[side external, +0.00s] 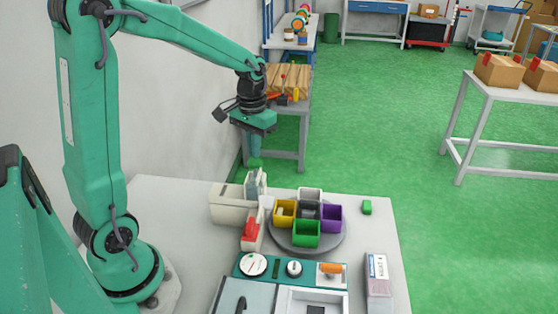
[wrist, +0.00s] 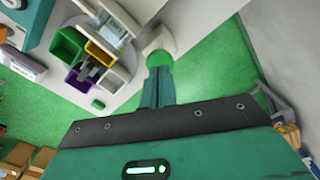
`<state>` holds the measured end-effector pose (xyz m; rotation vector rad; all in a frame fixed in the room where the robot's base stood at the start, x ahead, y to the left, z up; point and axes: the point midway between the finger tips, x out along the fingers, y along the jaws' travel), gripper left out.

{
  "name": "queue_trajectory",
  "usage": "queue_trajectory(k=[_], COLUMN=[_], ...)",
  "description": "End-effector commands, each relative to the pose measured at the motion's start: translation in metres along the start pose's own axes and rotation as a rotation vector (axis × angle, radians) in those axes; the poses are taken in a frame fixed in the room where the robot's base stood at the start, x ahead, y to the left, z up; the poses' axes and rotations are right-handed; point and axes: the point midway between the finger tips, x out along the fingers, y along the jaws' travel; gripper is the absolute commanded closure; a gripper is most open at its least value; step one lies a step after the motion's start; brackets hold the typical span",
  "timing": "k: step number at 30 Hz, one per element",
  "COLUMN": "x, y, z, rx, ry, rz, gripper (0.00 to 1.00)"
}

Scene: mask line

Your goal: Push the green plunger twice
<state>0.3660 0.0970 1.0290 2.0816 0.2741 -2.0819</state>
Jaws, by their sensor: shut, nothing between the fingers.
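The green plunger (wrist: 159,58) shows in the wrist view as a round green piece at the tip of my fingers, by a cream housing (wrist: 160,38). In the side view a green piece (side external: 254,163) shows just under my fingers, above the back edge of the table. My gripper (wrist: 158,72) is shut and empty, with its two teal fingers together. In the side view my gripper (side external: 255,153) points down over the plunger. The fingertips are at or very close to the plunger's top and partly cover it; I cannot tell whether they touch.
A grey round tray (side external: 340,240) holds several coloured bins, including a green bin (side external: 306,236). A cream box (side external: 226,203) and a red-topped piece (side external: 251,232) stand close by. A small green block (side external: 366,207) lies at right. A dial panel (side external: 275,270) is in front.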

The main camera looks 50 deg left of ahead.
Motion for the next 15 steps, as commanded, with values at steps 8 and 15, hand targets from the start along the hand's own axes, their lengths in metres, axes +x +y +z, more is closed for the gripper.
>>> queue_trajectory(k=[8,15], x=[-0.0015,-0.0056], y=[0.0000,0.0000], z=[-0.0001,-0.0004], rx=[0.000,0.000], ry=[0.000,0.001], rz=[0.000,0.000], gripper=[1.00,1.00])
